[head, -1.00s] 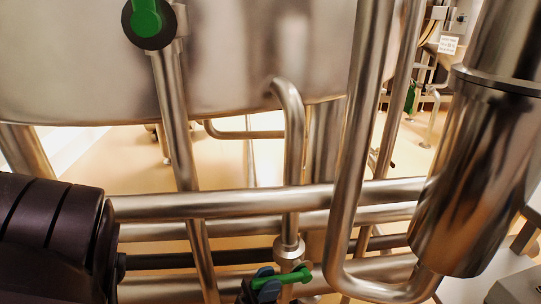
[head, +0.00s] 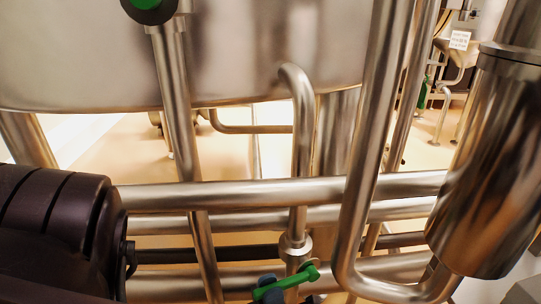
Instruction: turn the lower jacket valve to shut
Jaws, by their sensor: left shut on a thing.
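The lower jacket valve has a green lever handle (head: 299,281) at the bottom centre of the head view, just below the collar on the vertical steel pipe. The handle lies across the pipe, tilted with its right end higher. My left gripper (head: 270,288) is shut on the handle near its left part; only a blue-grey fingertip and some dark parts show, and the rest is cut off by the bottom edge. My dark left arm fills the lower left corner. My right gripper is not in view.
Horizontal steel pipes (head: 250,193) cross just above and behind the valve. A U-bent pipe (head: 352,240) and a steel cylinder (head: 485,190) stand to the right. The big vessel (head: 230,60) hangs above. Another green-and-black valve (head: 150,8) is at the top left.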

